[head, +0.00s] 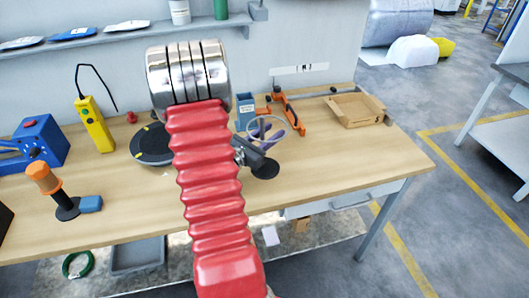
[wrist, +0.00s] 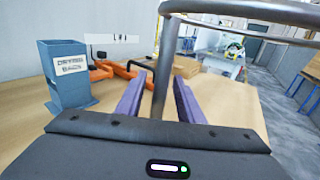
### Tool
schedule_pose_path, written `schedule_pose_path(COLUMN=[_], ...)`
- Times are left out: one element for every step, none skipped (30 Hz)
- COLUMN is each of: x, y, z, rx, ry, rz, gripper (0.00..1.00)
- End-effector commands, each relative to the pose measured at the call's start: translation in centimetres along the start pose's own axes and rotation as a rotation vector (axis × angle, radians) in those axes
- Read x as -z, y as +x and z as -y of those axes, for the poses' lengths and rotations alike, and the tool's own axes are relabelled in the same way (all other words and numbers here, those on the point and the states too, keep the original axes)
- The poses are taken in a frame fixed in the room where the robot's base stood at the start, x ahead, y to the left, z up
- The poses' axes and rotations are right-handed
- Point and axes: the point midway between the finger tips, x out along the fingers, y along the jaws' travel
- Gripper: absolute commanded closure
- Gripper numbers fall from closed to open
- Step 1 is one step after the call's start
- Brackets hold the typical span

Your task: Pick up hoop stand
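The hoop stand shows in the wrist view as a grey metal post (wrist: 160,92) with a round hoop (wrist: 245,10) at its top. In the head view its pale hoop (head: 268,117) shows above the middle of the bench. My gripper (wrist: 160,78) has two purple fingers spread apart, one on each side of the post in the wrist view. I cannot tell whether either finger touches it. In the head view my gripper (head: 278,127) is at the hoop stand, past the end of my red arm. The foot of the post is hidden behind the gripper body.
A blue-grey bin (wrist: 68,75) with a label stands left of the gripper. An orange clamp-like tool (head: 287,108) and an open cardboard box (head: 355,109) lie behind and to the right. A black round plate (head: 150,145) is at left. The bench's front right is clear.

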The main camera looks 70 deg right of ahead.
Motion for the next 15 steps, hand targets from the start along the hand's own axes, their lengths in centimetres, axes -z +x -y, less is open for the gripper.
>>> schedule_pose_path(x=[0.00,0.00,0.00,0.00,0.00,0.00,0.00,0.00,-0.01,-0.01,0.00,0.00,0.00,0.00,0.00], y=[-0.01,-0.01,-0.02,-0.02,-0.02,-0.02,-0.02,-0.02,-0.02,-0.02,-0.02,-0.02,-0.02,-0.02,-0.02], z=[0.00,0.00,0.00,0.00,-0.01,-0.01,-0.01,-0.01,-0.01,-0.01,-0.01,-0.01,-0.01,-0.01,-0.01], rx=[0.000,0.000,0.000,0.000,0.000,0.000,0.000,0.000,0.000,0.000,0.000,0.000,0.000,0.000,0.000], ry=[0.000,0.000,0.000,0.000,0.000,0.000,0.000,0.000,0.000,0.000,0.000,0.000,0.000,0.000,0.000], rz=[0.000,0.000,0.000,0.000,0.000,0.000,0.000,0.000,0.000,0.000,0.000,0.000,0.000,0.000,0.000], gripper=[0.66,0.66,0.66,0.67,0.69,0.72,0.74,0.76,0.79,0.81,0.83,0.86,0.88,0.90,0.93])
